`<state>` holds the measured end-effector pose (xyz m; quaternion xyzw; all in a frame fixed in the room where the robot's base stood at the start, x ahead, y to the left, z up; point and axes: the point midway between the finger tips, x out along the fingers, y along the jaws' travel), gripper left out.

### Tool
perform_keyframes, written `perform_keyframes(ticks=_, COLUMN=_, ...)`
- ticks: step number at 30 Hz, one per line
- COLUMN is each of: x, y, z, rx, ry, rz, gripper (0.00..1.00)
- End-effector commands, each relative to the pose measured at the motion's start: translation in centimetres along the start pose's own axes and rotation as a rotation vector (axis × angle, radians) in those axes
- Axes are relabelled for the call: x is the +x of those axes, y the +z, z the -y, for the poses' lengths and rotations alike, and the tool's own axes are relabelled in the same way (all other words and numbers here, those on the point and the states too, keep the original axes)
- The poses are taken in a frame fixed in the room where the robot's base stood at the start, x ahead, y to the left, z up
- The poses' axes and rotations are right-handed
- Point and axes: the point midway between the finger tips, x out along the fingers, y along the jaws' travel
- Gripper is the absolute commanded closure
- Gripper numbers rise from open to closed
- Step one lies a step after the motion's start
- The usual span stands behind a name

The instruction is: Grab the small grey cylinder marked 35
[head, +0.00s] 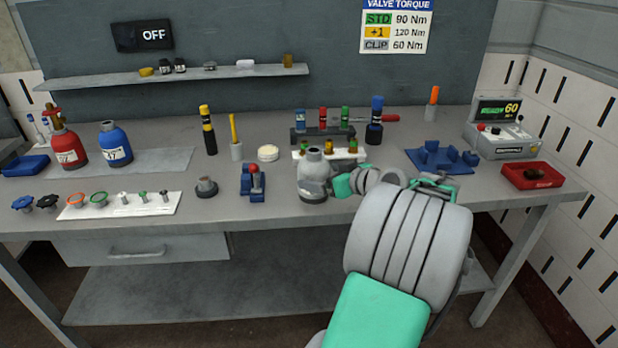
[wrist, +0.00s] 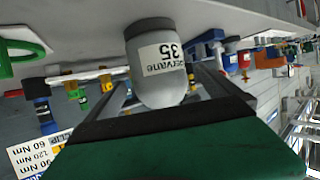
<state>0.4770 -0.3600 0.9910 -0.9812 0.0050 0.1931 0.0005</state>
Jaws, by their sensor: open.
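The small grey cylinder (head: 314,168) stands upright on the workbench, a little right of centre in the head view. In the wrist view the cylinder (wrist: 160,85) appears upside down, with its dark base at the top and a white label reading 35. My gripper (head: 343,186) is just right of it in the head view, at about the height of its body. The gripper is open. In the wrist view its grey fingers show on both sides of the cylinder, partly hidden by it. I cannot tell whether either finger touches it.
A white rack of small vials (head: 331,151) is close behind the cylinder. A blue fixture with a red knob (head: 254,181) and a dark-based grey fitting (head: 206,187) stand to its left. A blue holder (head: 440,158) and red tray (head: 532,175) are to the right.

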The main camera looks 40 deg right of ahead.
Motion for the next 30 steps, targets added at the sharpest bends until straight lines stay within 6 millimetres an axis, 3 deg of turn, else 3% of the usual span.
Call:
perform_keyframes(ticks=8, x=4.5, y=0.1, z=0.1, rx=0.002, ry=0.002, rz=0.002, gripper=0.00)
perform_keyframes(ticks=15, x=5.0, y=0.2, z=0.1, rx=0.002, ry=0.003, rz=0.003, gripper=0.00)
perform_keyframes(ticks=30, x=5.0, y=0.2, z=0.2, rx=0.001, ry=0.001, rz=0.003, gripper=0.40)
